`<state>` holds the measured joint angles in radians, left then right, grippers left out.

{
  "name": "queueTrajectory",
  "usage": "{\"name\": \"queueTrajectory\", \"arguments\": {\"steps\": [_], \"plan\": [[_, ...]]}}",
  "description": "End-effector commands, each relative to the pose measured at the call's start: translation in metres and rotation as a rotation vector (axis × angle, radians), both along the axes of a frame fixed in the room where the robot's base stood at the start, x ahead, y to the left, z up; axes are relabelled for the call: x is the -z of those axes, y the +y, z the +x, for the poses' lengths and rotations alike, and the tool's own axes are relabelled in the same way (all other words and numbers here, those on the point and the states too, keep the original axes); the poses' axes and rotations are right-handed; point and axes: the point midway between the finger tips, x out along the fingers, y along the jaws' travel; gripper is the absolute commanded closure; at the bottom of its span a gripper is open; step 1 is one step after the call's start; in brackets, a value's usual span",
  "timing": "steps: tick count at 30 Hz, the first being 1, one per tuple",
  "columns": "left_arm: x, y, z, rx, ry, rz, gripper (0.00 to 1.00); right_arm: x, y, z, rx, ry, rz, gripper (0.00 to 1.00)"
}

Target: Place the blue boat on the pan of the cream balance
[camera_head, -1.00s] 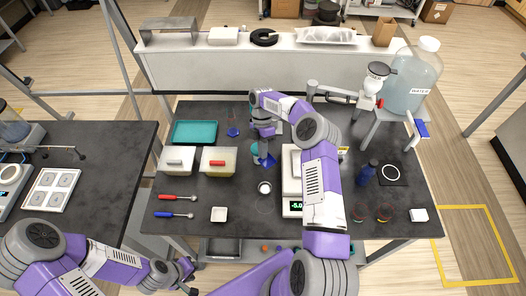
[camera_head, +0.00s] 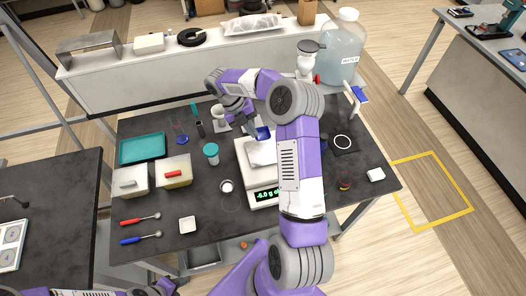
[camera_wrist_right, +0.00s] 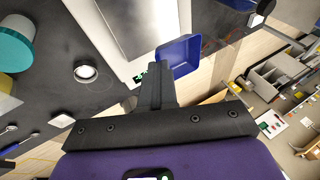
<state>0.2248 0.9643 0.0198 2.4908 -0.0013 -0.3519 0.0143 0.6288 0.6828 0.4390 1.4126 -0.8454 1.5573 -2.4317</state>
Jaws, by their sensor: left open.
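The blue boat (camera_head: 262,133) is a small square dish, held at the tip of my right gripper (camera_head: 252,124). In the right wrist view the boat (camera_wrist_right: 180,55) sits tilted at the dark fingers (camera_wrist_right: 157,82), which look shut on its near edge. It appears over the back part of the cream balance (camera_head: 243,161); whether it touches the pan (camera_head: 263,153) cannot be told. The pan is pale and partly hidden by my right arm. The balance display (camera_head: 268,194) reads about -5.0 g. My left gripper (camera_head: 165,287) is open and empty at the bottom edge, away from the table's objects.
A teal-lidded jar (camera_head: 211,153) and a small white cup (camera_head: 227,186) stand left of the balance. A teal tray (camera_head: 142,149), two tubs, spoons and a white dish (camera_head: 187,225) lie further left. A water carboy (camera_head: 342,50) stands behind right.

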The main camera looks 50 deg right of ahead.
Motion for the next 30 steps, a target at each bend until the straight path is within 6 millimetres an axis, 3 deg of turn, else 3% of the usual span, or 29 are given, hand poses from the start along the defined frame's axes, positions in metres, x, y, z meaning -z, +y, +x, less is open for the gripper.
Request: {"name": "queueTrajectory", "arguments": {"steps": [2, 10, 17, 22, 30], "plan": [[0.0, 0.0, 0.0, 0.0, 0.0, 0.0, 0.57, 0.001, -0.003, -0.004, -0.025, 0.002, 0.0, 1.0], [-0.002, 0.0, 0.0, 0.0, 0.0, 0.0, 0.57, 0.048, -0.004, -0.005, -0.036, 0.002, 0.003, 1.0], [-0.004, 0.0, 0.0, 0.0, 0.0, 0.0, 0.57, 0.066, -0.004, -0.004, -0.034, 0.0, 0.002, 1.0], [-0.006, 0.0, 0.0, 0.0, 0.0, 0.0, 0.57, 0.09, -0.004, -0.004, -0.034, 0.001, 0.003, 1.0], [-0.006, 0.0, 0.0, 0.0, 0.0, 0.0, 0.57, 0.096, -0.004, -0.004, -0.032, -0.003, 0.0, 1.0]]}}
